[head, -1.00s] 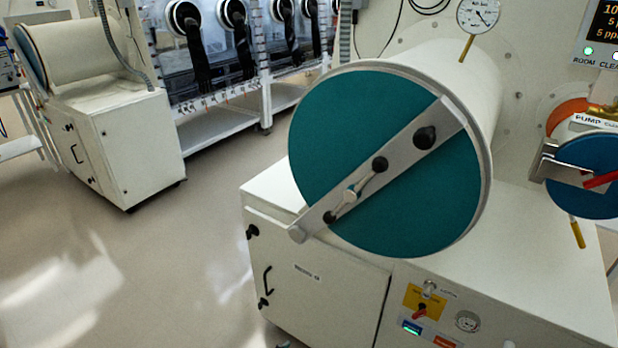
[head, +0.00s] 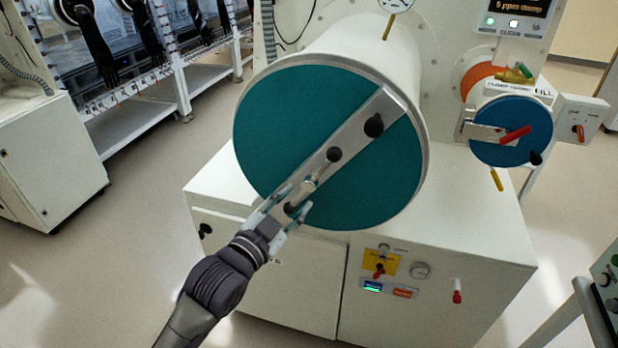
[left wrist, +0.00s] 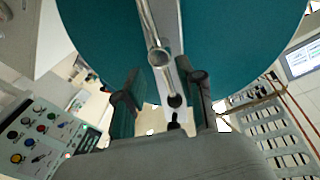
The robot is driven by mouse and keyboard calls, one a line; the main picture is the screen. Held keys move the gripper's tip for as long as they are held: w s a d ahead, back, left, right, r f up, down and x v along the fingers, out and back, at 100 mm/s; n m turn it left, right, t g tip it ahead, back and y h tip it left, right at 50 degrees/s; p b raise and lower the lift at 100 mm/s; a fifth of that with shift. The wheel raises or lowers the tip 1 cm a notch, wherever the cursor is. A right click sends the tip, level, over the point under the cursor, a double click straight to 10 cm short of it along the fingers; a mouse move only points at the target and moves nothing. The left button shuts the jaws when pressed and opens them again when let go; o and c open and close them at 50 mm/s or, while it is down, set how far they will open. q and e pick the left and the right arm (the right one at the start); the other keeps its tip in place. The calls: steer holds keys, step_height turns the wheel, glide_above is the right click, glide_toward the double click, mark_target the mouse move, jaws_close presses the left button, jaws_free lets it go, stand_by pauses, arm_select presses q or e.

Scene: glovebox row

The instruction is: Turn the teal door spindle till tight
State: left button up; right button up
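The teal round door (head: 265,125) closes the large white chamber, and a grey metal bar (head: 355,130) crosses it diagonally. The spindle (head: 309,186) sits on the bar, with a slim handle and black knobs at its ends: an upper knob (head: 334,154) and a lower knob (head: 290,208). In the left wrist view the spindle's metal hub (left wrist: 158,57) is ahead, between my fingers. My left gripper (head: 294,202) is at the lower knob, fingers apart on either side. The left wrist view shows the same gap (left wrist: 163,97); no firm contact is visible. My right gripper is out of view.
A smaller blue door (head: 500,148) with a red handle is to the right. Below the teal door, a white cabinet (head: 440,290) carries a yellow switch plate (head: 380,263) and a gauge. A panel on a stand (head: 604,285) is at the right edge. Floor at left is clear.

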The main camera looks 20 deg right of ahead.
mark_target(309, 185)
arm_select(q)
steer(key=p+x, duration=0.1)
steer(key=x, duration=0.6)
jaws_close()
